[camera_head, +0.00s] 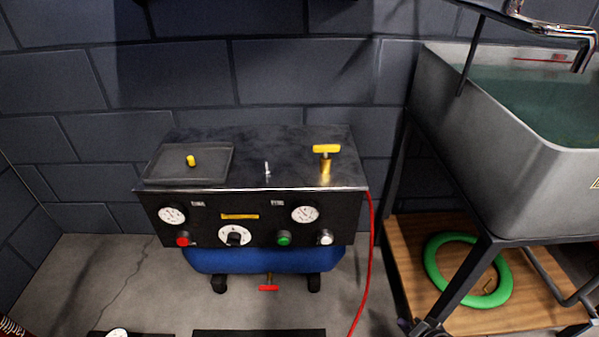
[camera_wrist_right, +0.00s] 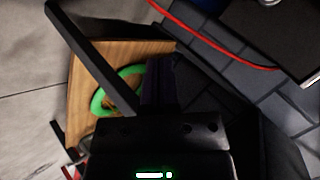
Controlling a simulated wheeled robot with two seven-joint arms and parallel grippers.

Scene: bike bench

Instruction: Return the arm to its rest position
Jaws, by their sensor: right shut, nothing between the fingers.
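My right gripper (camera_wrist_right: 160,62) shows in the right wrist view, its dark fingers together with nothing between them. Its black body with a green light fills the bottom of that view. The fingers point toward the wooden shelf (camera_wrist_right: 90,85) and the dark block wall. My left gripper is in neither view.
A compressor cabinet (camera_head: 250,185) with gauges and knobs stands at the wall. A red hose (camera_head: 367,270) hangs from its right side. A grey sink (camera_head: 470,150) stands right, above a wooden shelf (camera_head: 410,245) with a green ring (camera_head: 433,275).

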